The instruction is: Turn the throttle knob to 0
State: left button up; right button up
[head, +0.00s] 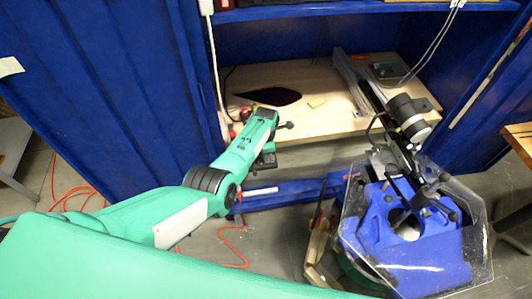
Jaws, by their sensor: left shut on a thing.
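My left arm comes in from the left, and my left gripper (266,158) is at its far end, low at the front edge of the wooden board (318,122). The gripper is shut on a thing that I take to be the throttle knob. Its fingertips and the knob are largely hidden by the green wrist, so the knob's setting cannot be read. A small dark round-ended piece (286,126) sticks out to the right of the wrist. My right gripper is not in view.
Blue panels (105,80) enclose the board at left and back. A blue device with a clear polygonal plate (474,235) stands at front right. Orange cables (236,250) lie on the floor.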

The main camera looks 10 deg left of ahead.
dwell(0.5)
pick_arm(q)
jog(key=o, duration=1)
notch_tip(320, 180, up, 14)
jog(key=shift+a+f, duration=0.1)
jog(key=shift+s, duration=0.1)
